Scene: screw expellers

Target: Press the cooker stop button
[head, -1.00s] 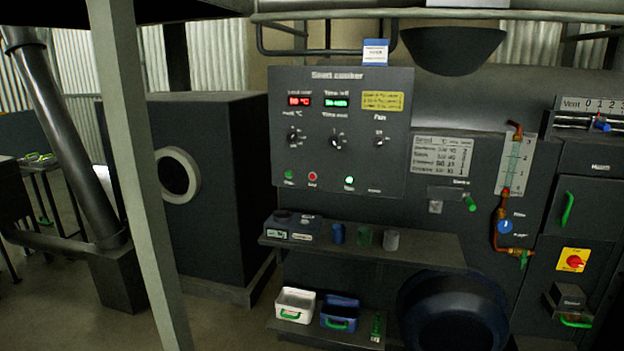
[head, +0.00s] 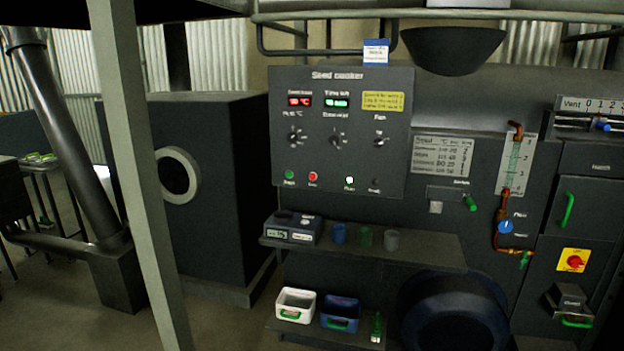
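The seed cooker panel (head: 342,125) is a dark grey upright box with a red display (head: 299,101), a green display (head: 336,101) and several knobs. Along its lower edge are a green button (head: 290,174), a red button (head: 313,176), a lit green lamp (head: 349,180) and a dark, unlit one (head: 375,182). The label under the red button is too small to read surely; the red button looks like the stop button. Neither of my grippers is in view.
A shelf (head: 435,252) below the panel holds a small scale (head: 293,229) and several cups. A lower shelf carries a white bin (head: 295,305) and a blue bin (head: 340,313). A pale post (head: 146,190) stands at left. A valve pipe (head: 503,225) is at right.

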